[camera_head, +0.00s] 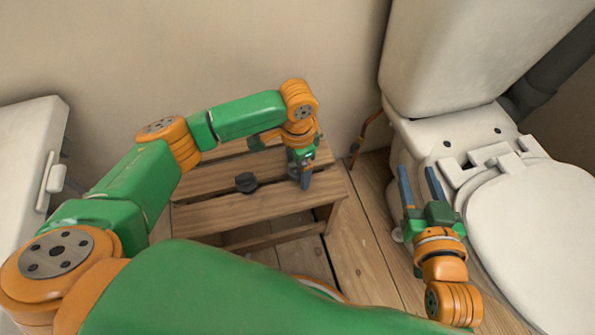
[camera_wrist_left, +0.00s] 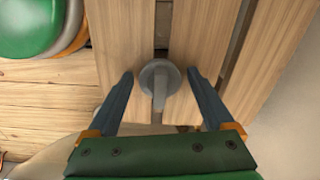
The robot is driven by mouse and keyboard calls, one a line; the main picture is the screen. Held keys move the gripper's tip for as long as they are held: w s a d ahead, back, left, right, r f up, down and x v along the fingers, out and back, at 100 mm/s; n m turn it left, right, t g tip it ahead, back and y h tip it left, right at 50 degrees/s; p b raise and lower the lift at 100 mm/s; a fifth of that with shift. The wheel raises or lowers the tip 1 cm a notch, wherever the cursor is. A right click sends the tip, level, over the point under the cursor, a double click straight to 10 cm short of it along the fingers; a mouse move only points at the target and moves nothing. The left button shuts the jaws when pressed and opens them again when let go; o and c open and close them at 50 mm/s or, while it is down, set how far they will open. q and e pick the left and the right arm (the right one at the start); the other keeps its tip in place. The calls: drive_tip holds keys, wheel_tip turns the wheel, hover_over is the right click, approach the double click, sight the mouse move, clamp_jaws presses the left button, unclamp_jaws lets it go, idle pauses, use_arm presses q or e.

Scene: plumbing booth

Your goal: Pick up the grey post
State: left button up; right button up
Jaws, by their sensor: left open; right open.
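The grey post (camera_wrist_left: 160,92) shows in the left wrist view as a round grey head with a stem, over the slatted wooden bench (camera_head: 240,211). My left gripper (camera_head: 305,184) is open and points down at the right part of the bench. In the left wrist view its two fingers (camera_wrist_left: 160,74) stand on either side of the post, with gaps visible. In the head view I cannot make out the post apart from the gripper. My right gripper (camera_head: 417,168) is open and empty, beside the toilet.
A small dark round piece (camera_head: 246,182) lies on the bench, left of my left gripper. The white toilet (camera_head: 530,205) stands at the right, with a reddish hose (camera_head: 366,133) beside it. A white cabinet (camera_head: 28,150) is at the left. Wooden floor (camera_head: 362,255) lies between bench and toilet.

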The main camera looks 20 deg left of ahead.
use_arm(q)
drive_tip(key=c, duration=1.3)
drive_tip(key=shift+c, duration=0.2)
use_arm(e)
drive_tip(key=shift+f, duration=0.1)
